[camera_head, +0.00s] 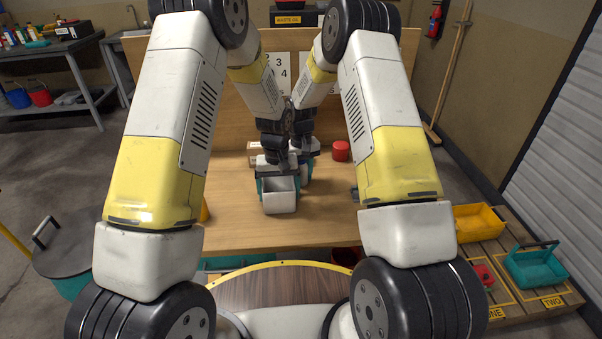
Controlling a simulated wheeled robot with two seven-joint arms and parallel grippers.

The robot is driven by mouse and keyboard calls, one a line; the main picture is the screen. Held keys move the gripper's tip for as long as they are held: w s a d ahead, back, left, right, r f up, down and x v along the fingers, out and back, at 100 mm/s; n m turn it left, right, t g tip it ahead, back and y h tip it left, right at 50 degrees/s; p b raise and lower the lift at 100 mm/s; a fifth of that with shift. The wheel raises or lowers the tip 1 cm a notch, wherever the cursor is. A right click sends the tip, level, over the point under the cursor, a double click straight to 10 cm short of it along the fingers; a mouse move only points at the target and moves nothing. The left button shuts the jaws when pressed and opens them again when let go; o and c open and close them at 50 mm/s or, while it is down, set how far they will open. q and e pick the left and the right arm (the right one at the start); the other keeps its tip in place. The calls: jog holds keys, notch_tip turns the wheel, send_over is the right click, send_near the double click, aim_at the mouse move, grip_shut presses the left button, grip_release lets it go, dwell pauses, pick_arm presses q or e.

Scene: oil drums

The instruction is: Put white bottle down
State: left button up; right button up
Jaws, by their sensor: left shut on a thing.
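A white, box-shaped thing that I take for the white bottle (279,202) is low over the middle of the wooden table (240,228). I cannot tell whether it touches the tabletop. My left gripper (278,183) is shut on it, with teal fingers at its left and right sides. My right gripper (307,170) is close beside it on the right, partly hidden behind the left one. Its jaws are too covered to read.
A red can (341,151) stands on the table to the right of my grippers. A yellow bin (478,222) and a teal bin (536,266) are on the pallet at right. A lidded drum (75,245) is at left. Table space is clear left and front.

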grip_shut()
jog(key=shift+r, duration=0.25)
notch_tip(320, 180, up, 10)
jog(key=shift+f, duration=0.1)
notch_tip(320, 180, down, 10)
jog(key=shift+f, duration=0.1)
dwell(0.3)
jog(key=shift+f, duration=0.1)
jog(key=o, duration=1.3)
grip_release()
jog(key=shift+c, duration=0.2)
